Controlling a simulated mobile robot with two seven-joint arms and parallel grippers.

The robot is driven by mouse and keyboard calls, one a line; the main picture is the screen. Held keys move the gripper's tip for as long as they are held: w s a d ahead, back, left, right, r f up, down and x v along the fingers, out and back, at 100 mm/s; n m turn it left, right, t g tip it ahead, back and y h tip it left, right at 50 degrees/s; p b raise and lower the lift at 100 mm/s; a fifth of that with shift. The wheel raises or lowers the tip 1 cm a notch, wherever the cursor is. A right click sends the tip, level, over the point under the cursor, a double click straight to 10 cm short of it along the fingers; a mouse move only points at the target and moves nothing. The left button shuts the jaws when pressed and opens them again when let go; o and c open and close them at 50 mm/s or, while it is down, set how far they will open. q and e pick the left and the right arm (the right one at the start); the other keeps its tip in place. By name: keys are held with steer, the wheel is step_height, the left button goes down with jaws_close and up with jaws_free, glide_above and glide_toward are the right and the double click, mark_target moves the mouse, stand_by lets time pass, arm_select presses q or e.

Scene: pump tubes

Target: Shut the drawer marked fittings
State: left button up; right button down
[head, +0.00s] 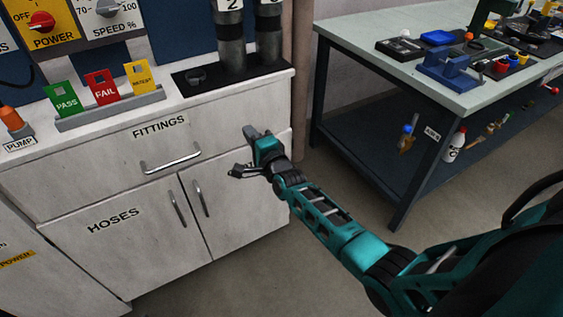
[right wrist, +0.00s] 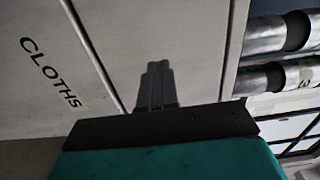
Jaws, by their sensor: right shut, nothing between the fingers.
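The drawer marked FITTINGS (head: 100,165) is the wide white front under the bench top at the left of the head view, with a silver bar handle (head: 170,160) below its label. It looks flush or nearly so with the cabinet; I cannot tell if a small gap remains. My right gripper (head: 236,172) is in front of the cabinet, to the right of the handle and near the lower edge of the drawer. It is shut and empty; its closed fingers also show in the right wrist view (right wrist: 157,84). Contact with the front cannot be told. My left gripper is out of view.
Below are two doors with upright handles, the left marked HOSES (head: 113,221). A holder with PASS, FAIL and a yellow card (head: 140,77) stands on the bench top. A workbench (head: 350,55) with tools stands at the right. The right wrist view shows a CLOTHS label (right wrist: 52,72).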

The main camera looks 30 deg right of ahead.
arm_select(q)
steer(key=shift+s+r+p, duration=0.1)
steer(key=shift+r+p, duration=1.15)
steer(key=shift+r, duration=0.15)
arm_select(e)
steer(key=s, duration=1)
steer(key=shift+s, duration=0.4)
arm_select(q)
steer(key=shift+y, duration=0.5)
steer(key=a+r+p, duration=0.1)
steer(key=p, duration=0.1)
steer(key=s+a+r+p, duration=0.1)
steer(key=p, duration=0.2)
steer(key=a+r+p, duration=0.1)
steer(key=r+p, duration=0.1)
steer(key=p, duration=0.1)
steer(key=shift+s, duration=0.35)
arm_select(e)
steer(key=s+a+n+g+y, duration=0.1)
steer(key=s+a+n+g, duration=0.2)
steer(key=s+n, duration=0.7)
steer(key=s+a+n+g+y, duration=0.1)
steer(key=s+a+n+g, duration=0.3)
steer(key=s+n, duration=0.6)
steer(key=shift+s+r, duration=0.25)
steer(key=shift+s, duration=0.05)
